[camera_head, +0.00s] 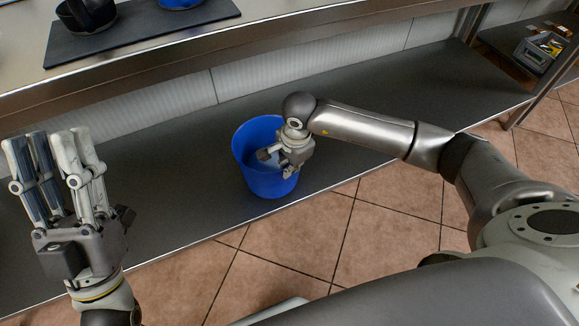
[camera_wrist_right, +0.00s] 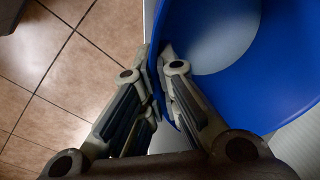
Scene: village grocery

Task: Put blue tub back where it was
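The blue tub (camera_head: 262,184) is upright on the grey lower shelf (camera_head: 160,180), close to its front edge. My right gripper (camera_head: 277,160) reaches over the tub's right side. In the right wrist view its fingers (camera_wrist_right: 160,72) are closed on the blue tub's rim (camera_wrist_right: 225,98), one finger inside and one outside. The tub's pale inner bottom shows empty there. My left gripper (camera_head: 60,165) is raised at the left with its fingers apart and nothing between them.
The upper counter (camera_head: 240,45) overhangs the shelf's back. A dark tray (camera_head: 135,35) on it carries a black bowl (camera_head: 88,14) and a blue item (camera_head: 180,3). A grey crate (camera_head: 533,55) stands at far right. The shelf is clear on both sides of the tub.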

